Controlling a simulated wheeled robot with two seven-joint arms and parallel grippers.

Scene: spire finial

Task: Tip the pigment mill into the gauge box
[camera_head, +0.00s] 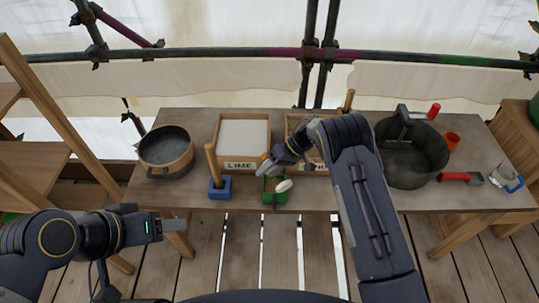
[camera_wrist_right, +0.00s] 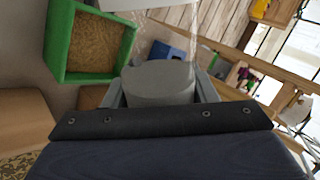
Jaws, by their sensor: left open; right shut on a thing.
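My right gripper (camera_head: 276,166) is shut on a grey, rounded body that I take to be the pigment mill; it fills the space between the fingers in the right wrist view (camera_wrist_right: 158,85). Its pale end (camera_head: 284,185) shows in the head view, tilted, over or beside the green gauge box (camera_head: 275,199). The gauge box also shows in the right wrist view (camera_wrist_right: 68,40), with tan, grainy material inside. A white part shows at that view's top edge. Whether anything pours cannot be told. My left gripper (camera_head: 172,226) is open and empty, off the table's front left.
Behind stand the lime box (camera_head: 243,166) and a second box partly hidden by my right arm. A pan (camera_head: 167,150), a blue block with wooden handle (camera_head: 219,188), a dark bucket (camera_head: 428,158), a red-handled scoop (camera_head: 460,177) and a glass jug (camera_head: 507,177) share the table.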

